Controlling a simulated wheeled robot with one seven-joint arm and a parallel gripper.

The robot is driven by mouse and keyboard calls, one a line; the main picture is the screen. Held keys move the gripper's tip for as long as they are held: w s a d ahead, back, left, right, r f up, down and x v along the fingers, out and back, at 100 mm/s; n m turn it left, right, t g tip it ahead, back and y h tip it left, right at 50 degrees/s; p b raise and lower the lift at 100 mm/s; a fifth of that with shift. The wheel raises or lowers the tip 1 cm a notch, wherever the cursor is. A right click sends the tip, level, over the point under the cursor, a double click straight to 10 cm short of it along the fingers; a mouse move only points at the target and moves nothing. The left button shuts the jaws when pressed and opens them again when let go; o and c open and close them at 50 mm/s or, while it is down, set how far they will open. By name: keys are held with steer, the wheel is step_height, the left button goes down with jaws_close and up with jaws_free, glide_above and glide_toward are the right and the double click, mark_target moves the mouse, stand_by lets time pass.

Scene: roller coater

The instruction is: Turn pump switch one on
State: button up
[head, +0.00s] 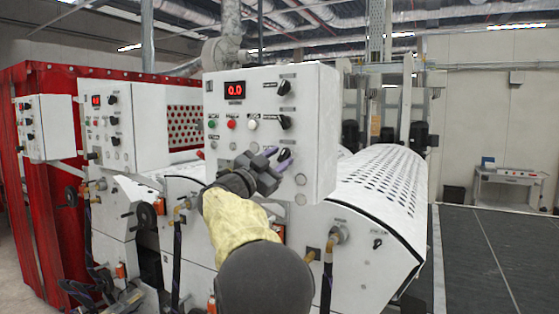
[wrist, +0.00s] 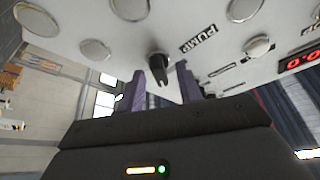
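The pump switch is a small black knob (wrist: 158,66) on the white control panel (head: 312,130), beside a label reading PUMP in the wrist view. In the head view, a black knob (head: 285,154) low on the panel's right side is partly covered by my gripper (head: 279,160). My gripper is open. In the wrist view, its two purple fingers (wrist: 160,84) stand apart, one on each side of the knob, with gaps visible. I cannot tell whether the fingertips reach past the knob's face.
Two more black knobs (head: 285,87) sit above on the panel. A red display (head: 235,90) reads 0.0, with green, red and white buttons below it. Other control boxes (head: 107,125) stand left. A perforated white cover (head: 385,190) lies right; dark floor (head: 490,255) is clear.

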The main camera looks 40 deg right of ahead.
steer(key=b+v, duration=0.6)
steer(key=v, duration=1)
steer(key=shift+a+f+b, duration=0.2)
steer(key=shift+a+b, duration=0.1)
steer(key=shift+s, duration=0.1)
